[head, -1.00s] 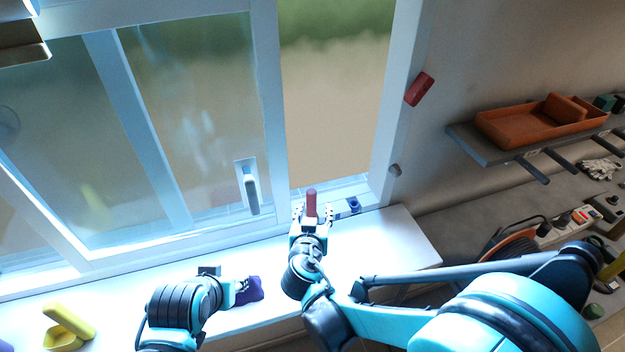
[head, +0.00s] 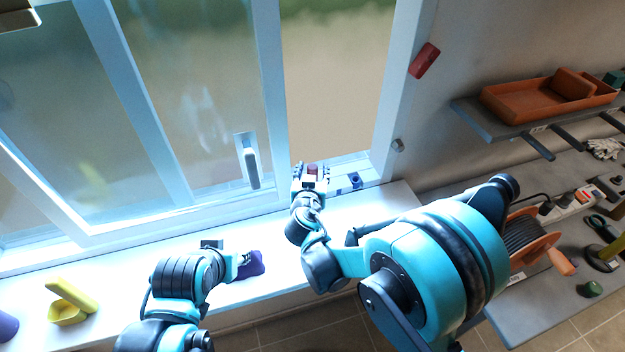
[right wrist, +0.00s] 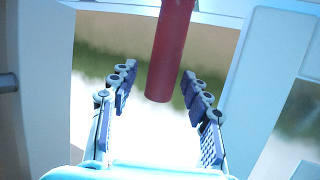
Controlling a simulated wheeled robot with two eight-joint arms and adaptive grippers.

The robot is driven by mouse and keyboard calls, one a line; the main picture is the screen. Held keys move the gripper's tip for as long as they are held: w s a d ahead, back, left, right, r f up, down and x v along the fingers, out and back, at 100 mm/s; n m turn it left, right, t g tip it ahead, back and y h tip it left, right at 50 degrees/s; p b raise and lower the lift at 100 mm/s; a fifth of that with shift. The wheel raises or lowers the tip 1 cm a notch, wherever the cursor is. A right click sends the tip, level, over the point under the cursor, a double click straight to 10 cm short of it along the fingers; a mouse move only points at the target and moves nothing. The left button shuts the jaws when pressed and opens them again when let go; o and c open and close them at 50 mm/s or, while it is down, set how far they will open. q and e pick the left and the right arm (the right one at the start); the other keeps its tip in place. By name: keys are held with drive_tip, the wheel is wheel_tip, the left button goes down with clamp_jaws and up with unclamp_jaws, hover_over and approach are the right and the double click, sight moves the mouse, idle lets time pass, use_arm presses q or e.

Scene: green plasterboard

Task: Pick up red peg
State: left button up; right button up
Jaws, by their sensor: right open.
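The red peg (right wrist: 170,55) is a dark red cylinder that comes down from the top of the right wrist view. Its lower end is between the two padded fingers of my right gripper (right wrist: 160,105), with a gap on either side. In the head view the right gripper (head: 312,172) is open by the window sill, and only a short dark red piece of the peg (head: 313,168) shows between its fingers. My left gripper (head: 243,262) is beside a purple object (head: 252,265) on the white ledge; whether it grips it is unclear.
The window frame (head: 272,100) and its handle (head: 248,160) stand behind the ledge (head: 385,208). A small blue part (head: 355,180) is right of the right gripper. Yellow pieces (head: 75,300) lie at the left. A shelf with an orange tray (head: 510,108) is at right.

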clamp_jaws()
drive_tip(key=shift+r, duration=0.1)
drive_tip(key=shift+r, duration=0.3)
drive_tip(key=r, duration=0.1)
drive_tip(key=r+p, duration=0.2)
drive_tip(key=r, duration=0.1)
drive_tip(key=shift+s+d, duration=0.15)
drive_tip(key=shift+d, duration=0.1)
drive_tip(key=s+d+r+p, duration=0.2)
drive_tip(key=s+d+r, duration=0.3)
drive_tip(key=d, duration=0.4)
drive_tip(key=shift+s+d+r+p, duration=0.15)
drive_tip(key=shift+d+r+p, duration=0.25)
drive_tip(key=shift+r, duration=0.2)
